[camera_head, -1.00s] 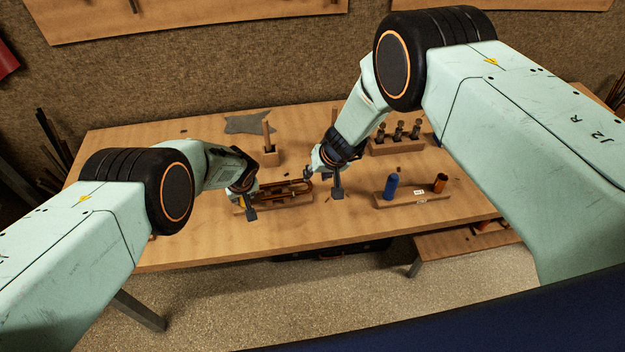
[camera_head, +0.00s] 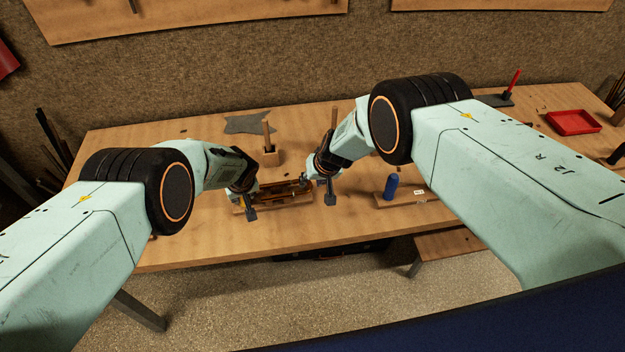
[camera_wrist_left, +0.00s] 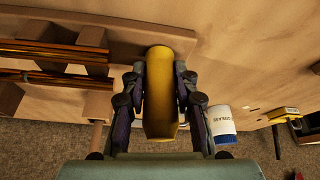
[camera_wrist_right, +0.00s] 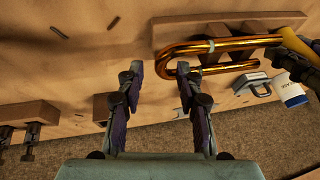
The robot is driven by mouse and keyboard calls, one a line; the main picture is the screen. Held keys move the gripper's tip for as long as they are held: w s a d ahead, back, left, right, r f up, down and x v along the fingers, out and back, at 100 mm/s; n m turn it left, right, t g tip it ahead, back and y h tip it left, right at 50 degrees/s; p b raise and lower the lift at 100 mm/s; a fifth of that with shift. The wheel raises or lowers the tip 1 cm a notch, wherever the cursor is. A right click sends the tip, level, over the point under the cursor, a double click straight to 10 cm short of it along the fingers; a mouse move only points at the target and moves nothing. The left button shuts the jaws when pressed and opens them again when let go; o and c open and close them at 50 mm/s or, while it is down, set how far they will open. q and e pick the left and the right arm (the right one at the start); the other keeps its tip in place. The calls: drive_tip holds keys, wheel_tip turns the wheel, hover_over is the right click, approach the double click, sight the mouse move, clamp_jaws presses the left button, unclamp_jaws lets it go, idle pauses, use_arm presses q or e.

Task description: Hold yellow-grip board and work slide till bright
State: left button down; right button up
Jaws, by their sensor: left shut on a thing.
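The wooden board (camera_head: 300,201) lies on the bench, with the brass slide (camera_wrist_right: 220,44) along it. Its yellow grip (camera_wrist_left: 159,95) stands between my left gripper's fingers (camera_wrist_left: 160,85). In the head view that gripper (camera_head: 249,200) is at the board's left end, shut on the grip. My right gripper (camera_head: 318,190) is at the board's right end. In the right wrist view its fingers (camera_wrist_right: 159,70) are apart, with the slide's rounded bend close to the right fingertip. I cannot tell whether they touch. The slide's brightness is hard to judge.
A white and blue tub (camera_wrist_left: 222,124) is close beside my left gripper. A blue cylinder (camera_head: 391,187) stands on a wooden stand to the right. A wooden block with an upright stick (camera_head: 267,150) and a grey cloth (camera_head: 247,123) are behind. A red tray (camera_head: 573,122) lies far right.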

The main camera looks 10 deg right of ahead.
clamp_jaws()
idle(0.3)
idle(0.5)
